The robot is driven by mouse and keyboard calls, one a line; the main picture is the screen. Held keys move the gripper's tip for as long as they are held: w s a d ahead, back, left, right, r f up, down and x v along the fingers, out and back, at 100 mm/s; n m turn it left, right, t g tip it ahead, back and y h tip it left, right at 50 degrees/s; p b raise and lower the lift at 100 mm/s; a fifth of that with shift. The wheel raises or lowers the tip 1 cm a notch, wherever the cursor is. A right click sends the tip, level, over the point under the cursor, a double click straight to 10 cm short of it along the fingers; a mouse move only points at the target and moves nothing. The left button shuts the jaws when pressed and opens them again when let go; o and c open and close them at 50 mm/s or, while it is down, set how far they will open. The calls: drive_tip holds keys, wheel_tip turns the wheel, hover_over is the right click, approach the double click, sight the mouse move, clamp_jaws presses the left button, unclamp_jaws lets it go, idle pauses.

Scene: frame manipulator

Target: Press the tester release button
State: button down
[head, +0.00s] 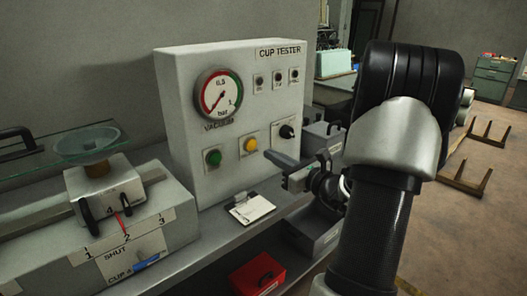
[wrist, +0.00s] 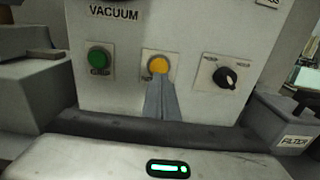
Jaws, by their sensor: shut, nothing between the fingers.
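The cup tester (head: 180,110) is an upright pale box with a round vacuum gauge (head: 219,94). Low on its front are a green button (head: 213,157), a yellow button (head: 250,145) and a black knob (head: 287,131). The small labels by the buttons are too small to read. My gripper (head: 269,154) is shut and empty, its tips pointing at the yellow button from just in front. In the wrist view, my gripper (wrist: 159,78) lies just below the yellow button (wrist: 158,65), close to its lower edge. I cannot tell whether they touch.
A clipboard (head: 250,208) lies on the bench before the tester. A red box (head: 258,275) sits lower down. A grey bin (wrist: 285,125) stands right of the tester.

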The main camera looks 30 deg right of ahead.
drive_tip(key=s+d, duration=0.1)
drive_tip(key=s, duration=0.5)
drive_tip(key=shift+s+p, duration=0.3)
drive_tip(key=shift+s, duration=0.05)
drive_tip(key=shift+d+f, duration=0.1)
